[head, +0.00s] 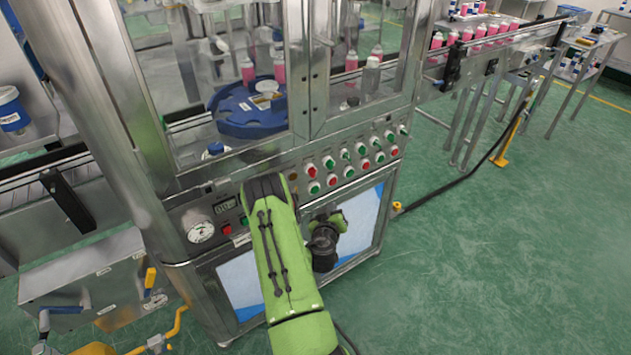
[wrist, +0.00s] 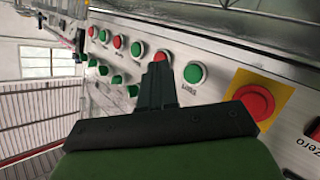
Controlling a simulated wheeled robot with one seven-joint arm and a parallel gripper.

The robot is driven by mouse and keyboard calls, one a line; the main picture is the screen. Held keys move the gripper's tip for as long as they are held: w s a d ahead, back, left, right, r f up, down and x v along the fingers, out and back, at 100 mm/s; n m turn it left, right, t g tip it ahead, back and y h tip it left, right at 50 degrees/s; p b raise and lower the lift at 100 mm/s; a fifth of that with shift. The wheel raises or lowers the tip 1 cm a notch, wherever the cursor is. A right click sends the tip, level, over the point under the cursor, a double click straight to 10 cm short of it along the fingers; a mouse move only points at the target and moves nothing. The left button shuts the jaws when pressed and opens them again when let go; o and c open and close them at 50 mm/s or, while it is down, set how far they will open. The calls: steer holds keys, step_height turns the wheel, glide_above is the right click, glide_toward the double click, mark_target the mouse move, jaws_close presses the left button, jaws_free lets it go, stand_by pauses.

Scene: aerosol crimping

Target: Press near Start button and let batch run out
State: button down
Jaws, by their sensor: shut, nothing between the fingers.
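The steel machine's control panel (head: 357,153) carries two rows of red and green buttons. In the wrist view my gripper (wrist: 158,75) is shut and empty, with its dark fingers pointing at the panel. Just beyond the fingertips is a red button (wrist: 162,56), partly covered by them. A green button (wrist: 194,73) lies close to the right of the fingers. Its label is too small to read, so I cannot tell which button is Start. I cannot tell whether the fingers touch the panel. In the head view my arm hides the fingertips.
A red mushroom button on a yellow plate (wrist: 257,101) lies right of my fingers. Pink bottles (head: 278,72) stand by a blue turntable (head: 226,125) behind glass. More pink bottles (head: 478,34) line the right conveyor. A gauge (head: 201,230) sits at the panel's left. Green floor at right is open.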

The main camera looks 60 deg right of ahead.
mark_target(315, 190)
steer(key=w+p, duration=0.1)
steer(key=p, duration=0.1)
steer(key=w+d+p, duration=0.1)
steer(key=w+p, duration=0.1)
steer(key=w+d+p, duration=0.1)
steer(key=p, duration=0.1)
steer(key=shift+w+d, duration=0.15)
steer(key=shift+w, duration=0.15)
stand_by(1.7)
steer(key=shift+w+d, duration=0.15)
steer(key=shift+w, duration=0.25)
